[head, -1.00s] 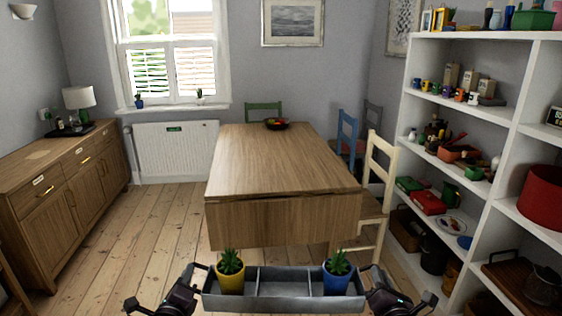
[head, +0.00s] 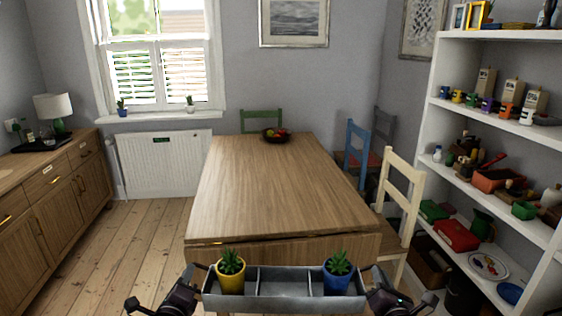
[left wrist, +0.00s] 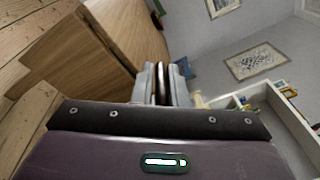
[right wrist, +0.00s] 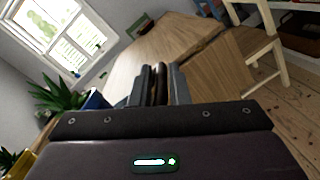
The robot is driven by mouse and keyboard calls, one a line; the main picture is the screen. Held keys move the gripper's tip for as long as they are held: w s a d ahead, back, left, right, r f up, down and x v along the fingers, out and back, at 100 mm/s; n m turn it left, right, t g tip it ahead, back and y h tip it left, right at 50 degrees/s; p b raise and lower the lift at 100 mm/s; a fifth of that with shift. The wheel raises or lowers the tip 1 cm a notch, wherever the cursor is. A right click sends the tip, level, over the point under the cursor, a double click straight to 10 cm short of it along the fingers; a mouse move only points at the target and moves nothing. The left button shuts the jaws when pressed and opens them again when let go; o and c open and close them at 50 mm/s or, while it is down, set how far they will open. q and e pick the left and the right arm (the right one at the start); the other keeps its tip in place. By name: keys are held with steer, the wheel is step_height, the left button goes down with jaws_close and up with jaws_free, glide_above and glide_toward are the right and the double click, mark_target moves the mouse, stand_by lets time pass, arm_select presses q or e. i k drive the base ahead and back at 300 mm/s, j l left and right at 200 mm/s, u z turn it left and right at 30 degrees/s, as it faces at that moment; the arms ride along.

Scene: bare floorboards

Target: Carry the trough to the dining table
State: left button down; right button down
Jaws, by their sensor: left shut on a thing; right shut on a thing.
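The grey metal trough (head: 285,283) is held level in front of me, between my two grippers. A yellow pot (head: 230,281) with a spiky plant stands in its left compartment. A blue pot (head: 337,281) with a similar plant stands in its right compartment; the middle one looks empty. My left gripper (head: 196,280) is shut on the trough's left end, and my right gripper (head: 371,280) is shut on its right end. The wooden dining table (head: 275,195) is straight ahead, its near edge just beyond the trough in the head view.
A fruit bowl (head: 276,135) sits at the table's far end; the near top is clear. A cream chair (head: 401,205) and a blue chair (head: 356,155) stand on the right. Shelves (head: 437,105) line the right, a sideboard (head: 60,180) the left.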

mark_target(268, 177)
steer(key=i, duration=2.2)
steer(key=i+l+u, duration=0.25)
steer(key=i, duration=0.55)
steer(key=j, duration=0.1)
